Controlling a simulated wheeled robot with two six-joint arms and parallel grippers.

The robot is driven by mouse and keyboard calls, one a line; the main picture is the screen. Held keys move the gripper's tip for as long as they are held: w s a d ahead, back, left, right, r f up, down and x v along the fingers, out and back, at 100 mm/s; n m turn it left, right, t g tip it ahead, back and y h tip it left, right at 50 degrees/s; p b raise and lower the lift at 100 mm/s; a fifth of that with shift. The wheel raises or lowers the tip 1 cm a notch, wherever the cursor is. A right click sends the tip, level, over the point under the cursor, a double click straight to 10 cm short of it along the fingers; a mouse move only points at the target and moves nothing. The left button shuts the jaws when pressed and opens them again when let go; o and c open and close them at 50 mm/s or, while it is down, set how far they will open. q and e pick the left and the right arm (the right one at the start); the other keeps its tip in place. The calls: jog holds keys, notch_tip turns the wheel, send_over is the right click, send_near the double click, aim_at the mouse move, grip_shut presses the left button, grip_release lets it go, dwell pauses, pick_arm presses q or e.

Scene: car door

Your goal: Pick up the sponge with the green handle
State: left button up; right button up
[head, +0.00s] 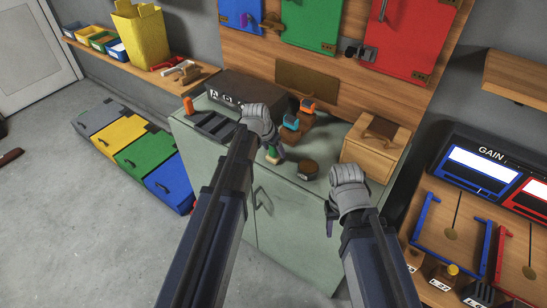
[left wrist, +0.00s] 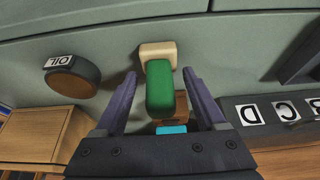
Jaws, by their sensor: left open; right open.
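The sponge with the green handle (left wrist: 160,88) stands on the grey-green cabinet top; its cream sponge part (left wrist: 158,53) shows beyond the handle in the left wrist view. In the head view the sponge (head: 272,156) is small and partly covered by my left gripper (head: 277,147). My left gripper is open, and in the left wrist view its two purple fingers (left wrist: 160,98) lie on either side of the green handle, with visible gaps. My right gripper (head: 331,217) is open and empty, over the cabinet's front edge.
A round dark tin labelled OIL (left wrist: 72,76) stands near the sponge. Orange and teal-handled items (head: 291,122) stand behind it. A wooden box (head: 375,148) is to the right, a dark lettered case (head: 243,92) at the back left. Some cabinet top (head: 325,160) is clear.

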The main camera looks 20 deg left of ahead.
pick_arm(q)
grip_shut()
dwell(0.6)
